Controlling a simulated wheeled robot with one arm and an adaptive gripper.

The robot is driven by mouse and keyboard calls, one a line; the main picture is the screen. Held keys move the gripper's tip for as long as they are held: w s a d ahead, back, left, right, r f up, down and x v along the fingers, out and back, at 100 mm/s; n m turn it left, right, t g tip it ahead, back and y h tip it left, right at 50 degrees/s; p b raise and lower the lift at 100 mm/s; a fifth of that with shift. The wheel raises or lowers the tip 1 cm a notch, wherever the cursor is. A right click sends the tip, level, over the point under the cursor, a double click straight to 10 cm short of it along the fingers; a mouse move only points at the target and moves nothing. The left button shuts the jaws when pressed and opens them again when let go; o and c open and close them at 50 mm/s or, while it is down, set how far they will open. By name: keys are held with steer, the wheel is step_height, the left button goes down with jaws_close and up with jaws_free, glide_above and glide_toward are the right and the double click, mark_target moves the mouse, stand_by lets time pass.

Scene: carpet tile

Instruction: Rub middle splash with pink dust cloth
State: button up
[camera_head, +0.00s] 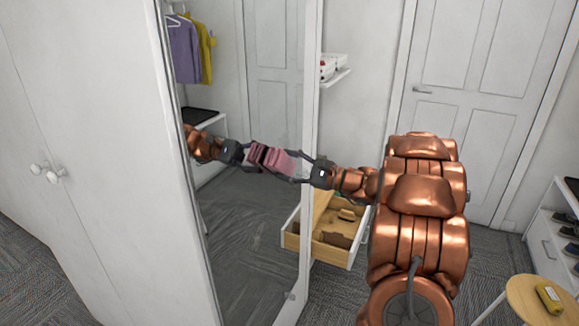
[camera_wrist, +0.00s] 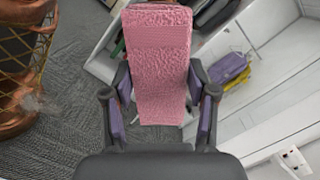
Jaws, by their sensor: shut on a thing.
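My gripper (camera_head: 300,169) is shut on the pink dust cloth (camera_head: 285,163) in front of the tall mirror panel (camera_head: 250,245). The cloth's reflection shows against it, and I cannot tell whether the cloth touches the glass. In the wrist view the folded cloth (camera_wrist: 160,75) stands upright between the two fingers of my gripper (camera_wrist: 160,98). A faint greyish smudge (camera_wrist: 38,103) shows at the left in the wrist view. I cannot tell whether it is a splash. The middle splash is not clearly visible in either view and may be behind the cloth.
White wardrobe doors (camera_head: 95,150) with round knobs stand left of the mirror. An open drawer (camera_head: 325,240) juts out below my wrist. A round wooden stool (camera_head: 525,305) with a yellow item (camera_head: 549,296) is at the lower right. A shoe shelf (camera_head: 552,240) stands at the right wall.

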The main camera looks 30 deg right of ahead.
mark_target(293, 159)
steer(key=shift+w+a, duration=0.1)
steer(key=shift+w, duration=0.15)
steer(key=shift+w+d+r, duration=0.1)
steer(key=shift+w+d, duration=0.05)
steer(key=shift+d, duration=0.1)
steer(key=shift+w+d+p, duration=0.25)
steer(key=shift+w+d, duration=0.1)
steer(key=shift+d, duration=0.3)
steer(key=shift+w+d+p, duration=0.25)
steer(key=shift+w+d, duration=0.05)
steer(key=shift+d, duration=0.35)
steer(key=shift+w+d, duration=0.1)
steer(key=shift+w+d+p, duration=0.45)
steer(key=shift+w+d, duration=0.1)
steer(key=shift+d, duration=0.25)
steer(key=shift+w+d+p, duration=0.5)
steer(key=shift+d, duration=0.3)
steer(key=shift+w+d+p, duration=0.45)
steer(key=shift+w+d, duration=0.1)
steer(key=shift+d, duration=0.25)
steer(key=shift+w+d, duration=0.25)
steer(key=shift+d, duration=0.25)
